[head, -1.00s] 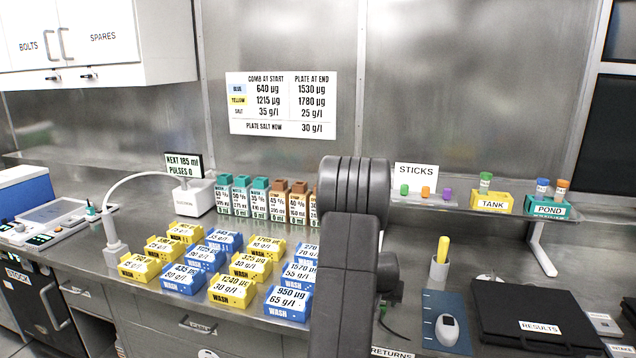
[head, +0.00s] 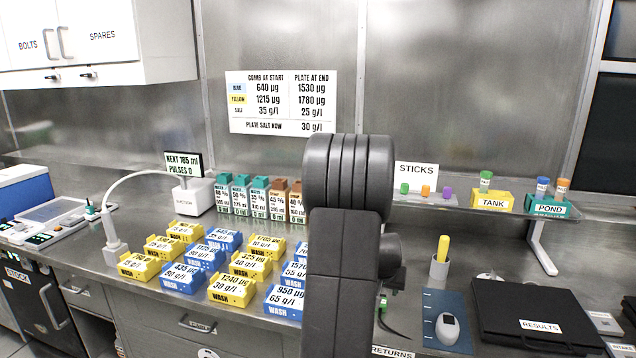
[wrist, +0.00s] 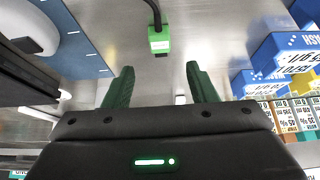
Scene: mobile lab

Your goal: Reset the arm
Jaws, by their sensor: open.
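My gripper (wrist: 160,90) shows in the wrist view with its two green fingers apart and nothing between them. A green-ended plug on a black cable (wrist: 160,42) lies on the steel bench beyond the fingertips. In the head view my dark arm stands upright in front of the bench, and my gripper is hidden behind it. A bit of green (head: 383,303) shows just right of the arm.
Blue and yellow wash boxes (head: 232,290) stand in rows left of my arm, the closest right beside it. Bottles (head: 240,197) stand behind them. To the right are a blue mat (head: 432,305), a cup with a yellow stick (head: 440,268) and a black results case (head: 535,318).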

